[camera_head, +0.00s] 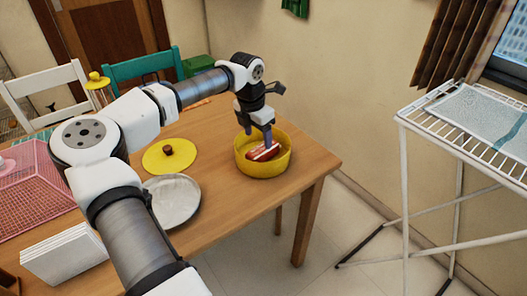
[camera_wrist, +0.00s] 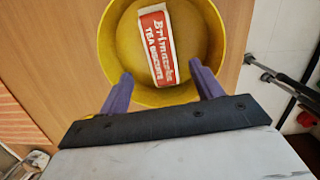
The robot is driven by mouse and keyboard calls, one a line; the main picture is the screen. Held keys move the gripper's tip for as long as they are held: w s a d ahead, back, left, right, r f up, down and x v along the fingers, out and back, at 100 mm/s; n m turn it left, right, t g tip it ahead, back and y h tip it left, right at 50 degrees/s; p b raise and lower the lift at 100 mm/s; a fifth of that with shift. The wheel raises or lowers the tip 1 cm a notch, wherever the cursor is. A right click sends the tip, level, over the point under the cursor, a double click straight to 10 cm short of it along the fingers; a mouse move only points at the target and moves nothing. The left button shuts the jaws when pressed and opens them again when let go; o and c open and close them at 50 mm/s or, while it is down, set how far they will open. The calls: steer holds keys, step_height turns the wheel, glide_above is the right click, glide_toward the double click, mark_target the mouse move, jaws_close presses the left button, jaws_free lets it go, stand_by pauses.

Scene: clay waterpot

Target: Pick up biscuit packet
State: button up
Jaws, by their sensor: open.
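The biscuit packet (camera_wrist: 157,46) is a red and white box with lettering that includes "TEA BISCUITS". It lies inside a round yellow pot (camera_head: 257,169) near the table's right end. In the head view the packet (camera_head: 264,151) shows just beneath my gripper (camera_head: 260,140). In the wrist view my gripper (camera_wrist: 158,88) has its two purple fingers spread apart, with nothing between their tips. The packet lies just beyond the fingertips, roughly centred between them. I cannot tell how far the fingertips are above the packet.
The pot's wall surrounds the packet. A yellow lid (camera_head: 170,158) with a brown knob and a grey plate (camera_head: 172,201) lie to the left on the wooden table (camera_head: 232,207). A pink mesh cover (camera_head: 30,190) is farther left. A white drying rack (camera_head: 470,135) stands right.

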mark_target(263, 148)
steer(key=shift+w+d+f+p, duration=0.15)
steer(key=shift+d+f+p, duration=0.1)
steer(key=shift+f, duration=0.85)
steer(key=shift+w+d+f+p, duration=0.2)
steer(key=shift+d+f, duration=0.05)
steer(key=shift+f, duration=0.85)
steer(key=shift+w+d+f+p, duration=0.15)
steer(key=shift+d+f+p, duration=0.1)
steer(key=shift+f, duration=0.85)
steer(key=c, duration=1.1)
steer(key=shift+r, duration=0.1)
steer(key=shift+c, duration=0.2)
